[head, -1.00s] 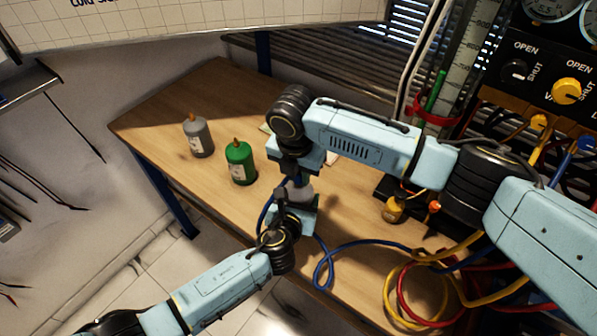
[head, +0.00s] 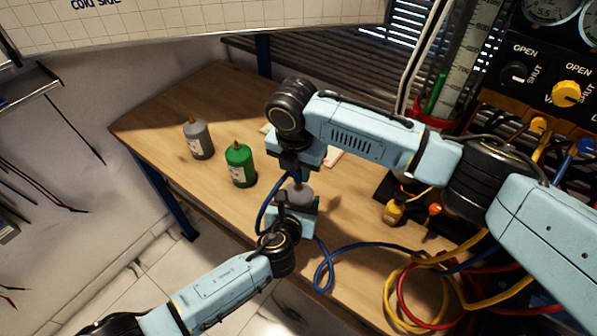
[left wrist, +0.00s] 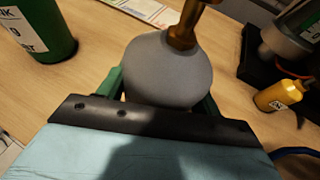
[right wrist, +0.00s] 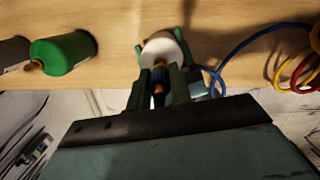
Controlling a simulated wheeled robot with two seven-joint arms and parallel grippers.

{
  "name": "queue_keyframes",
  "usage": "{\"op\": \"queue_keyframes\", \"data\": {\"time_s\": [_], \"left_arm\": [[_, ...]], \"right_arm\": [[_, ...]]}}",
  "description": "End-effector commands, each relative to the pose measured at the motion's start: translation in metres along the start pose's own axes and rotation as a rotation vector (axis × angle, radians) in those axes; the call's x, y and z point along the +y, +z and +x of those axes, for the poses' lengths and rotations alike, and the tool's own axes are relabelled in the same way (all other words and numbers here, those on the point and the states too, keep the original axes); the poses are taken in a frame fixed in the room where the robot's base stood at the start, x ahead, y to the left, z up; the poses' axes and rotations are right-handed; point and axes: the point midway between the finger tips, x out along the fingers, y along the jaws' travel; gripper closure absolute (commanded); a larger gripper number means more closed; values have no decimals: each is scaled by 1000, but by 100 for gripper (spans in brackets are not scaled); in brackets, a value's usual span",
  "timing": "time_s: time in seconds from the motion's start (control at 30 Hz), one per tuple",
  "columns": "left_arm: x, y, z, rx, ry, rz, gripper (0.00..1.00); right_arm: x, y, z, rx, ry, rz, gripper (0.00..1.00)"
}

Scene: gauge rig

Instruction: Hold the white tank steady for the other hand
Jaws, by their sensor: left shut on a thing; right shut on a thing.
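The white tank (head: 299,194), a pale rounded bottle with a brass neck (left wrist: 183,28), stands upright at the table's near edge. My left gripper (left wrist: 163,96) is shut around its body, green fingers on both sides. In the right wrist view the tank (right wrist: 170,45) lies beyond my right gripper (right wrist: 158,90), which is over the neck. My right gripper is shut on the end of the blue hose (head: 263,213), a dark blue piece in line with the brass neck. I cannot tell whether the hose end touches the neck.
A green tank (head: 240,165) and a grey tank (head: 198,139) stand to the left on the wooden table (head: 160,110). Blue, red and yellow hoses (head: 415,290) coil at the right front, below the gauge panel.

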Motion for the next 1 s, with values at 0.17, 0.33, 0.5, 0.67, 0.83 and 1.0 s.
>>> {"op": "queue_keyframes", "data": {"time_s": [0.17,0.33,0.5,0.67,0.83,1.0], "left_arm": [[1,-2,0,3,2,1,67],[1,-2,0,3,3,2,67],[1,-2,0,3,3,2,67],[1,-2,0,3,3,2,67],[1,-2,0,3,3,2,67],[1,-2,0,3,3,2,23]], "right_arm": [[0,2,-9,-2,-1,1,100],[0,3,-18,-2,1,1,100],[0,4,-26,-1,0,1,100],[0,4,-30,-1,-1,1,100],[0,4,-31,-1,-1,1,100],[0,4,-30,-1,-1,1,100]]}}
